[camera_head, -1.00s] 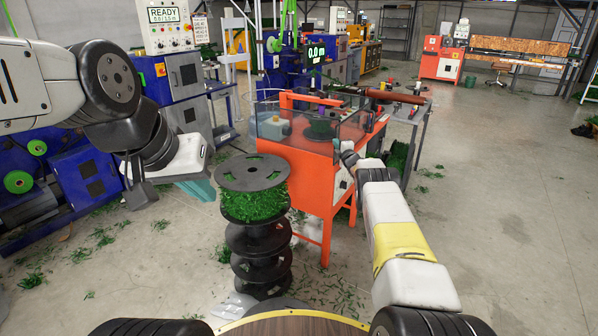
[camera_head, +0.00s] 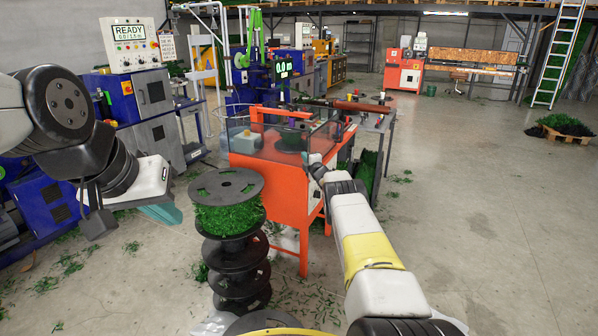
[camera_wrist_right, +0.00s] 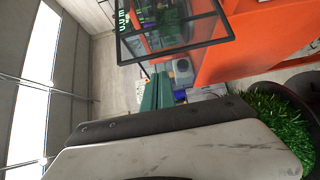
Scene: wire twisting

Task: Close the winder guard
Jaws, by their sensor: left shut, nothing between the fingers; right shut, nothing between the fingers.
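The winder (camera_head: 270,180) is an orange machine standing in the middle of the head view. A dark-framed clear panel of the guard (camera_wrist_right: 178,48) shows at the top of the right wrist view. My right gripper (camera_head: 314,163) is shut and empty at the winder's right front corner, close to the guard; I cannot tell whether it touches. My left gripper (camera_head: 93,212) is shut and empty, hanging at the left, well away from the winder.
A stack of black reels with green strands (camera_head: 230,218) stands in front of the winder, between my arms. A blue and grey machine (camera_head: 140,95) stands behind my left arm. A table (camera_head: 375,122) adjoins the winder's right side.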

